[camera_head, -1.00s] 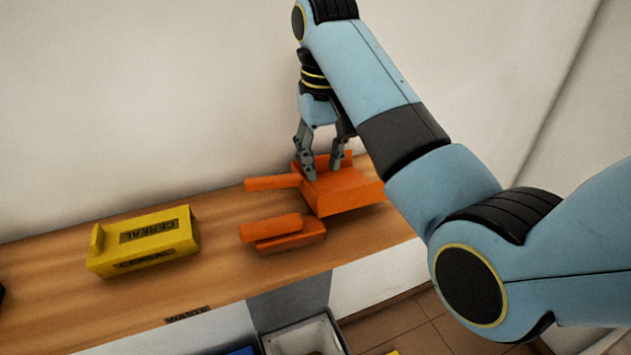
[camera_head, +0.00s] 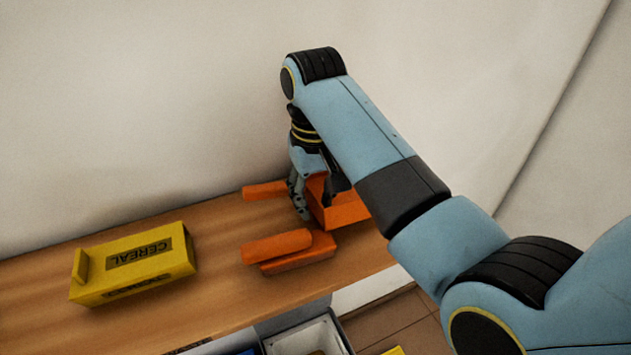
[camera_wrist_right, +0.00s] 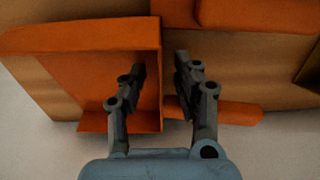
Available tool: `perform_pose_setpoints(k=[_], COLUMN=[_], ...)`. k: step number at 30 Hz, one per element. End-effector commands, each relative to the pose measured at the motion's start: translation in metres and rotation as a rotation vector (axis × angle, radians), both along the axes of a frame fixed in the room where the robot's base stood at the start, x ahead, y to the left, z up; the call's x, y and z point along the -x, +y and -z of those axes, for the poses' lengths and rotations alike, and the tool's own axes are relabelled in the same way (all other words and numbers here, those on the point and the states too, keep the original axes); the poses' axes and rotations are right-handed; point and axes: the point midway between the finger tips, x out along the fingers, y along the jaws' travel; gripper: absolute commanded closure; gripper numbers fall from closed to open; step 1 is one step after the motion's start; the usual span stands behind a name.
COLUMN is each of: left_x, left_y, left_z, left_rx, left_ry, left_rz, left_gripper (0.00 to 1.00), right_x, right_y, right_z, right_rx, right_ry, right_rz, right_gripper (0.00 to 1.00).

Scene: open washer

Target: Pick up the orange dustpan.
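The orange dustpan (camera_head: 343,208) lies on the wooden shelf near the wall, its handle (camera_head: 265,190) pointing left. My right gripper (camera_head: 320,200) is low at the pan's handle end and hides part of it. In the right wrist view, the dustpan (camera_wrist_right: 75,62) fills the left, with its handle (camera_wrist_right: 235,113) at right. The right gripper (camera_wrist_right: 160,62) is open there, one finger over the pan and the other just beyond its handle-side wall, with a gap between them. Contact cannot be told. My left gripper is not in view.
A second orange object with a thick handle (camera_head: 277,246) lies in front of the dustpan, near the shelf's front edge. A yellow cereal box (camera_head: 135,268) lies farther left. Bare shelf (camera_head: 215,225) separates them. The wall stands close behind. An open bin (camera_head: 308,338) is below the shelf.

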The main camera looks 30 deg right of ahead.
Motion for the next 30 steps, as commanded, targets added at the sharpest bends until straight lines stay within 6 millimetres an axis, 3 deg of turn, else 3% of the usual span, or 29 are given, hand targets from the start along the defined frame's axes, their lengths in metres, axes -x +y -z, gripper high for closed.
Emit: perform_pose_setpoints(k=[3, 6, 14, 30], left_x=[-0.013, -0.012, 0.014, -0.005], left_y=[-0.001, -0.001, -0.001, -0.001], left_z=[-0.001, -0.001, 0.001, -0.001], left_rx=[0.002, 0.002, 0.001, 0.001], left_ry=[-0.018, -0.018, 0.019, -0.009], left_rz=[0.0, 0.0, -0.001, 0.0], left_gripper=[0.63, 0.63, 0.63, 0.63], right_x=[0.001, 0.001, 0.001, -0.001], right_y=[0.0, 0.0, 0.0, 0.0], right_z=[0.002, 0.001, 0.001, -0.001], right_rx=[0.0, 0.0, 0.0, 0.0], right_ry=[-0.001, -0.001, 0.0, -0.001], right_rz=[0.0, 0.0, 0.0, 0.0], right_gripper=[0.69, 0.69, 1.0, 1.0])
